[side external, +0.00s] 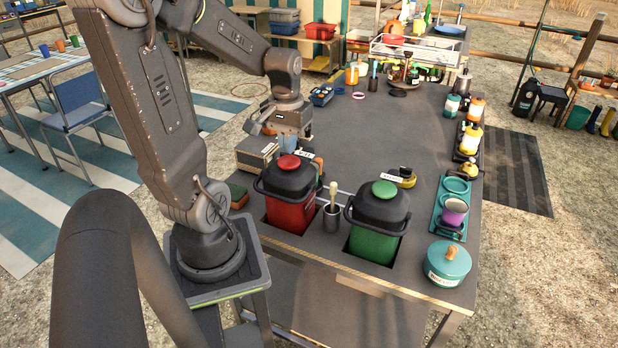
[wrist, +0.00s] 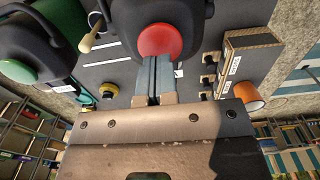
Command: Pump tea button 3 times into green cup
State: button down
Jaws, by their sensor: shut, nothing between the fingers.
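Two pump dispensers stand in the counter: a red one (side external: 288,212) with a red button (side external: 289,162), and a green one (side external: 373,245) with a green button (side external: 384,188). Their labels are not legible, so I cannot tell which holds tea. My gripper (side external: 287,150) is shut and empty by the red button. In the wrist view its fingertips (wrist: 158,62) overlap the near edge of the red button (wrist: 160,41); contact cannot be told. The green button (wrist: 17,70) is left there.
A cardboard box (side external: 256,154) and an orange cup (wrist: 248,97) are beside the red dispenser. A teal tray (side external: 438,220) with a purple cup (side external: 454,212) and a teal pot (side external: 447,264) line the right edge. The counter's middle is clear.

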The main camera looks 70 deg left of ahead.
aim_at(289, 160)
jog(key=shift+f, duration=0.1)
jog(key=shift+f, duration=1.85)
jog(key=shift+r, duration=1.95)
jog(key=shift+f, duration=2)
jog(key=shift+r, duration=2)
